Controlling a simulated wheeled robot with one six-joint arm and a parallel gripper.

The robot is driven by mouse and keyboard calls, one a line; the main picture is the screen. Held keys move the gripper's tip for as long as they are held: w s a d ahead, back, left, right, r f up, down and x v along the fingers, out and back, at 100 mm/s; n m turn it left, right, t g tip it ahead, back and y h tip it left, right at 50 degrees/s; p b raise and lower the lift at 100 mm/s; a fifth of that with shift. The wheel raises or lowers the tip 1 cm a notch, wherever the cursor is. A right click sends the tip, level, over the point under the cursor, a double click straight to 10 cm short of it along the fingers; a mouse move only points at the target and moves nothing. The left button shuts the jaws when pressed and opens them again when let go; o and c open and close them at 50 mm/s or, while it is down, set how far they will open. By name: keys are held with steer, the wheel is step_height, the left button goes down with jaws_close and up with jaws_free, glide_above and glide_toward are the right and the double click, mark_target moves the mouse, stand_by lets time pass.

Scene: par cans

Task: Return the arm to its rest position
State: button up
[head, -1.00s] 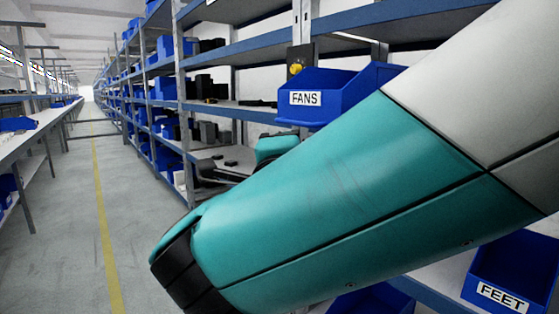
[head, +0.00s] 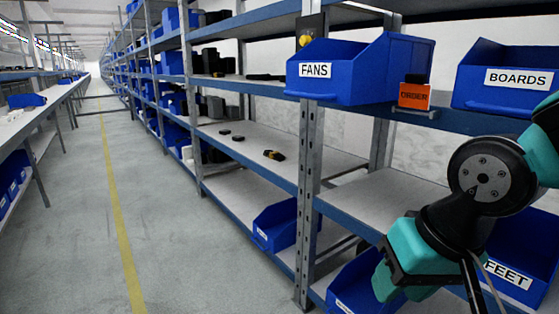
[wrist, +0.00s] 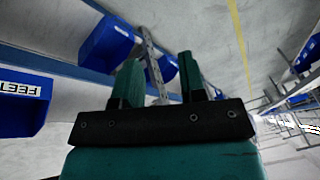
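My gripper (wrist: 160,72) shows in the wrist view with its two teal fingers apart and nothing held between them. Behind the gap are a shelf upright and the floor, some way off. In the head view my teal and black arm is folded at the lower right, in front of the shelves. It partly covers the FEET bin (head: 508,280). I cannot make out the fingertips in the head view.
The blue FANS bin (head: 330,78), an orange ORDER box (head: 414,95) and the BOARDS bin (head: 505,80) stand on the upper shelf. Lower blue bins (head: 275,225) sit near my arm. The aisle floor (head: 75,230) at left is clear.

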steer(key=s+n+g+y, duration=0.1)
steer(key=s+n+g, duration=0.1)
steer(key=s+n, duration=0.4)
step_height(320, 180, up, 27)
steer(key=s+p, duration=0.1)
steer(key=p, duration=2.5)
steer(key=shift+s+a+g, duration=0.15)
steer(key=shift+s+g, duration=0.15)
